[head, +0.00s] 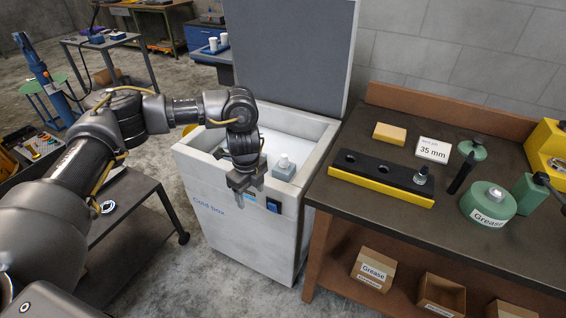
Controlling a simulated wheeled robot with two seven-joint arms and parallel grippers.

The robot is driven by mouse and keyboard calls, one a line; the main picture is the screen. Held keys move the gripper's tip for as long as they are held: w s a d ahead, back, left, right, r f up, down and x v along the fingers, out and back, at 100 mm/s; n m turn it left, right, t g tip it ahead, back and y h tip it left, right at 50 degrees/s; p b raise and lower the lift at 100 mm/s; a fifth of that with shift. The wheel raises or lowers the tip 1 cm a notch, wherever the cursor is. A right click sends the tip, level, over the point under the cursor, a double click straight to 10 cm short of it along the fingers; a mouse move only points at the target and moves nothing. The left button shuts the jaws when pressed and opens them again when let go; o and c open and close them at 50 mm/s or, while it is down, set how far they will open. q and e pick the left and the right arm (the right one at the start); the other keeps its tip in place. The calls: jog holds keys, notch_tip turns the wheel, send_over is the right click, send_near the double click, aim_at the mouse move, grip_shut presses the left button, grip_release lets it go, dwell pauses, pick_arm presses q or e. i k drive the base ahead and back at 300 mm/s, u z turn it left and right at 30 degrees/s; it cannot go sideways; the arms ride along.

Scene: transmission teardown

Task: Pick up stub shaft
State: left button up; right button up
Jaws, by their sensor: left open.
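An open white chest labelled "Cold box" (197,168) stands in the middle, its grey lid raised. Inside it, near the front wall, a small pale grey piece with a rounded upright top (284,162) sits on a grey block; it may be the stub shaft, but I cannot tell for sure. My left gripper (240,200) points down at the front rim of the box, to the left of that piece and apart from it. It is open and nothing shows between its fingers. My right gripper is out of view.
On the bench (345,212) at right are a black and yellow holed rack (380,178) with a small metal part in it, a yellow block (389,133), a "35 mm" sign (433,150) and a green Grease tin (488,203). A cart (105,235) stands at left.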

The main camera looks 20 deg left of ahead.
aim_at(284, 164)
jog(key=i, duration=0.95)
